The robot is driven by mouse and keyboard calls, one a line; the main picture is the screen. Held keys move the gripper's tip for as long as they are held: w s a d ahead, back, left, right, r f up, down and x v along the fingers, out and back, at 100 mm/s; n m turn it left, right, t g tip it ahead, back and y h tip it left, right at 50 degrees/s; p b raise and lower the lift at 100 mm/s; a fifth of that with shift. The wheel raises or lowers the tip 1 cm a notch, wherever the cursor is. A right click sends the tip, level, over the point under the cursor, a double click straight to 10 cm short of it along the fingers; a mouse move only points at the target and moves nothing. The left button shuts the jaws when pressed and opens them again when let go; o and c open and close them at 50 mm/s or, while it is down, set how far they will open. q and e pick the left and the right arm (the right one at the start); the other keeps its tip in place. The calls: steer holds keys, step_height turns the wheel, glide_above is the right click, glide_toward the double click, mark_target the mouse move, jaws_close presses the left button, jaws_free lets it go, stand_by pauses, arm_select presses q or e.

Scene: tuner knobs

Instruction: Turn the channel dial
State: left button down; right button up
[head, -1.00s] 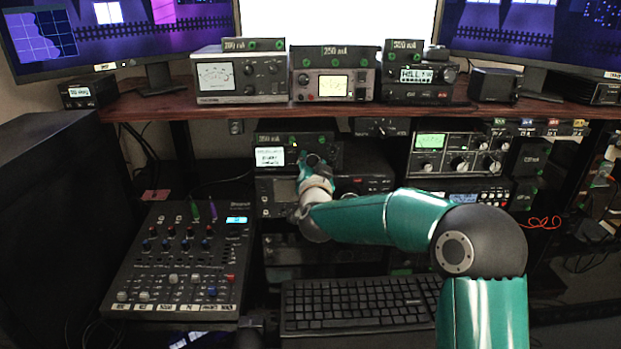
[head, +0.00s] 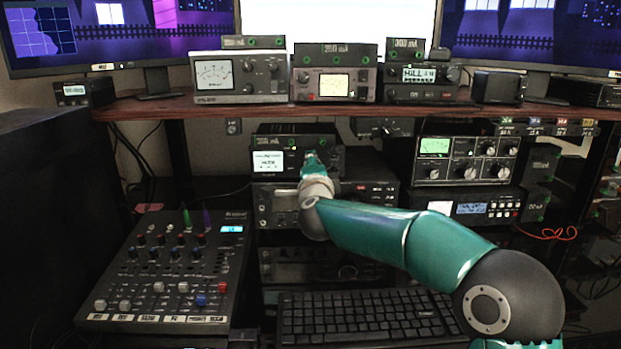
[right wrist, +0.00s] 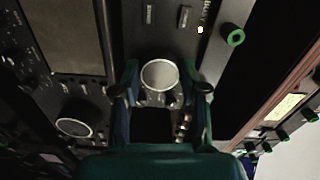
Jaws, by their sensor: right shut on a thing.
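My right gripper (head: 316,158) reaches the front of a small black radio with a lit white display (head: 268,162) on the middle shelf. In the right wrist view my two fingers (right wrist: 160,88) are shut on a round dial with a pale face (right wrist: 158,75), one finger on each side. In the head view the gripper hides the dial. I cannot read its marking. My left gripper does not show.
A larger radio unit (head: 368,189) sits just below the gripped one. A mixer (head: 165,265) stands at left and a keyboard (head: 370,315) lies in front. A wooden shelf (head: 270,108) with several instruments runs above. Another stacked unit with knobs (head: 462,160) stands at right.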

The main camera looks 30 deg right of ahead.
steer(key=shift+f+m+b, duration=0.2)
steer(key=shift+m+b, duration=0.45)
steer(key=shift+m, duration=0.55)
steer(key=o, duration=0.9)
steer(key=v, duration=1.2)
steer(key=shift+f, duration=0.1)
